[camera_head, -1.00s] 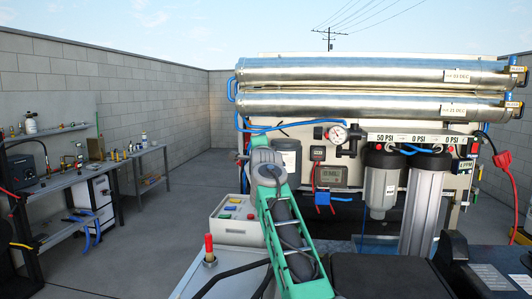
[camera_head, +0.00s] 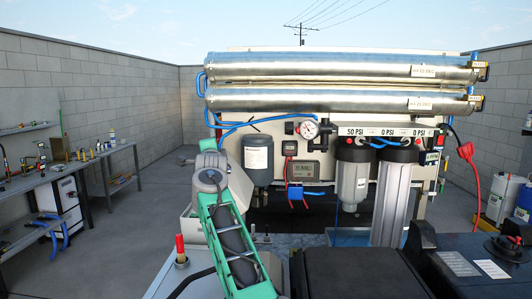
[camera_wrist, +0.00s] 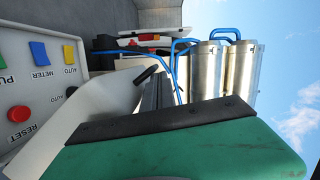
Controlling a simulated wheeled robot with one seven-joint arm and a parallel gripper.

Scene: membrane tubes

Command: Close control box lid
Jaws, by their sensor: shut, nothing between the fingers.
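The control box (camera_head: 193,230) is a pale box left of my green arm in the head view, partly covered by the arm. Its panel (camera_wrist: 32,78) fills the left of the wrist view, with blue, yellow and red buttons. A curved white piece (camera_wrist: 95,112), apparently the lid, stands tilted up from the panel's edge and is not flat over the buttons. My gripper (camera_wrist: 158,92) is shut and empty, close beside this piece; I cannot tell whether they touch. The gripper is hidden behind my arm in the head view.
Two steel membrane tubes (camera_head: 330,67) lie across the machine behind. Filter housings (camera_head: 390,195), a gauge (camera_head: 310,130) and blue hoses are near the arm's right. A workbench (camera_head: 95,155) stands far left. Open floor (camera_head: 125,225) lies between bench and box.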

